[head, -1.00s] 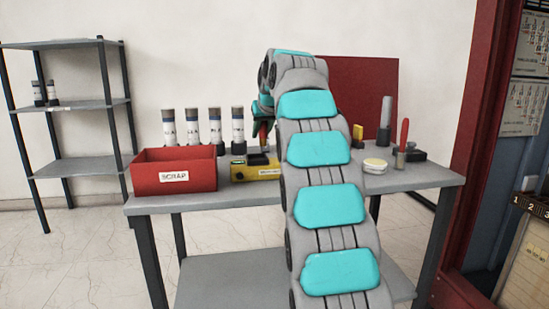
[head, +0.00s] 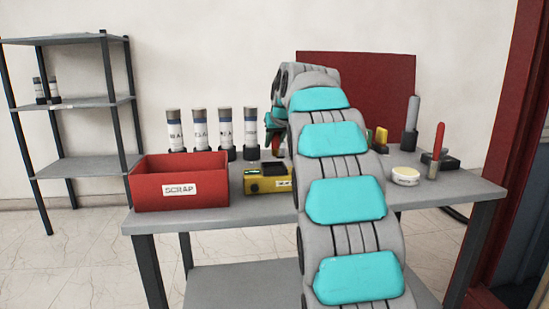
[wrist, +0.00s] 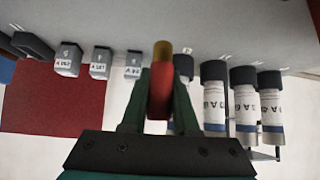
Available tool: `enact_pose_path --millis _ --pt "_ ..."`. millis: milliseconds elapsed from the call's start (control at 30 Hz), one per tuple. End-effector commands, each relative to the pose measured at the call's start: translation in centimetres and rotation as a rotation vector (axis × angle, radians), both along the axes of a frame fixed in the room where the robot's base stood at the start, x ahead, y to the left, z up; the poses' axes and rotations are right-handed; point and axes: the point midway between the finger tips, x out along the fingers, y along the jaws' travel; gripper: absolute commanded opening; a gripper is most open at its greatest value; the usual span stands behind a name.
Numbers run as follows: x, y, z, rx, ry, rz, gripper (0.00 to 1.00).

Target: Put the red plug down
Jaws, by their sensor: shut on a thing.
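My gripper (wrist: 160,95) is shut on the red plug (wrist: 161,85), seen between its two green fingers in the wrist view. The plug has a brass-coloured end pointing away from the fingers. In the head view the plug (head: 276,146) shows as a small red patch under my gripper (head: 275,136), above and behind the yellow box (head: 262,184) on the grey table (head: 240,215). My arm hides part of that box and the middle of the table. I see no contact between the plug and the table.
A red SCRAP bin (head: 180,190) stands at the table's left front. Several labelled cylinders (head: 225,130) stand in a row behind it. A white tin (head: 405,176), a red-handled tool (head: 437,150) and a grey post (head: 411,120) stand on the right. Small grey labelled blocks (wrist: 99,63) show in the wrist view.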

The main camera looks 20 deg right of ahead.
Motion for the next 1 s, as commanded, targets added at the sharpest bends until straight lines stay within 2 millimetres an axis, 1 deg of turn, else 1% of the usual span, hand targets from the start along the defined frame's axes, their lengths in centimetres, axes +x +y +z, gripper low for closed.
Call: enact_pose_path --millis 267,467,600,1000 --pt "0.1 0.0 -1.2 -0.001 0.0 0.001 0.0" --pt "0.0 0.0 -2.9 0.0 0.0 0.0 0.0" --pt "0.0 0.0 -4.4 0.0 0.002 0.0 0.0" --pt "0.0 0.0 -4.9 -0.001 -0.003 -0.001 0.0"
